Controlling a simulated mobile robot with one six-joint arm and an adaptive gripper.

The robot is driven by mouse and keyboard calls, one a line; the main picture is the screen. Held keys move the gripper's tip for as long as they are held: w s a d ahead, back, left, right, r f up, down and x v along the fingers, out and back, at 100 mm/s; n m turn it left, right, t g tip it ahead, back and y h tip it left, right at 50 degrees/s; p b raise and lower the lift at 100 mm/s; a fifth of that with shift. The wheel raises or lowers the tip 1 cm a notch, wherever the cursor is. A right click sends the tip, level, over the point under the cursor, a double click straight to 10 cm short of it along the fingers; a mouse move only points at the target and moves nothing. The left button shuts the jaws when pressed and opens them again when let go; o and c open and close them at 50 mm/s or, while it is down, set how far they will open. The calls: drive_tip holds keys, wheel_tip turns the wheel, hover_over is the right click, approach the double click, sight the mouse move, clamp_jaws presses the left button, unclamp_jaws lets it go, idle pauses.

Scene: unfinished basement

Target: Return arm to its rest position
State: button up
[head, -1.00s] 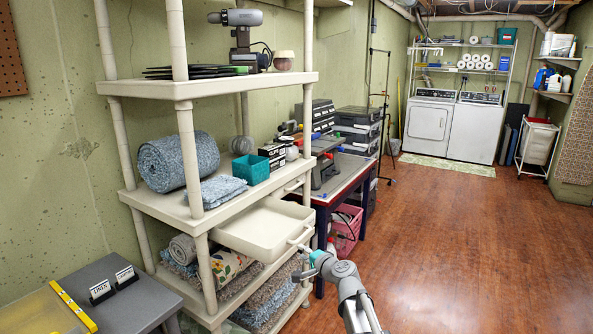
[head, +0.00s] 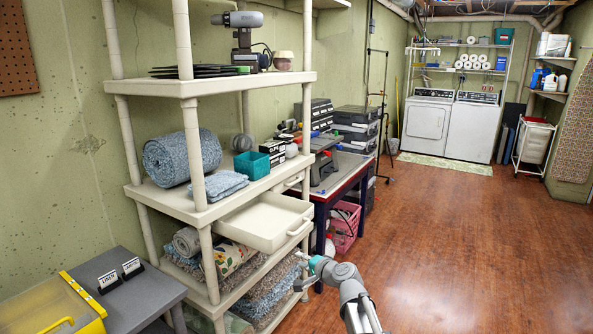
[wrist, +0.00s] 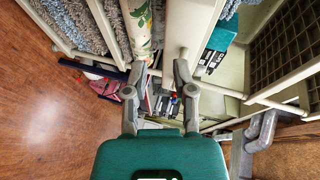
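My gripper (head: 302,282) is low in front of the cream shelf unit, at the end of my grey arm, below the pulled-out drawer. In the wrist view its two fingers (wrist: 161,62) are spread apart with nothing held between them. The cream drawer (head: 265,222) stands open and looks empty inside; its front handle (head: 299,227) is clear of my gripper. My forearm runs to the bottom edge of the head view, right of the shelf.
The shelf unit (head: 205,206) holds a rolled blue rug (head: 182,158), a teal bin (head: 252,165) and folded rugs below. A grey table (head: 150,290) with a yellow-edged box stands at lower left. A workbench (head: 345,178) is behind the shelf. Wooden floor at right is clear.

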drive_tip(key=s+d+f+n+g+h, duration=0.3)
drive_tip(key=s+d+f+g, duration=0.15)
drive_tip(key=s, duration=0.35)
drive_tip(key=s+d+f+n+g+h, duration=0.3)
drive_tip(key=s+d+f, duration=0.2)
drive_tip(key=s, duration=0.3)
drive_tip(key=s+d+f+n+g+h, duration=0.25)
drive_tip(key=s+d+f+g, duration=0.2)
drive_tip(key=s, duration=0.25)
wheel_tip(320, 180, up, 13)
drive_tip(key=d+p, duration=0.1)
drive_tip(key=p, duration=1.2)
drive_tip(key=shift+s+d+r+h, duration=0.15)
drive_tip(key=shift+s+r+h, duration=0.05)
drive_tip(key=shift+s+h, duration=0.25)
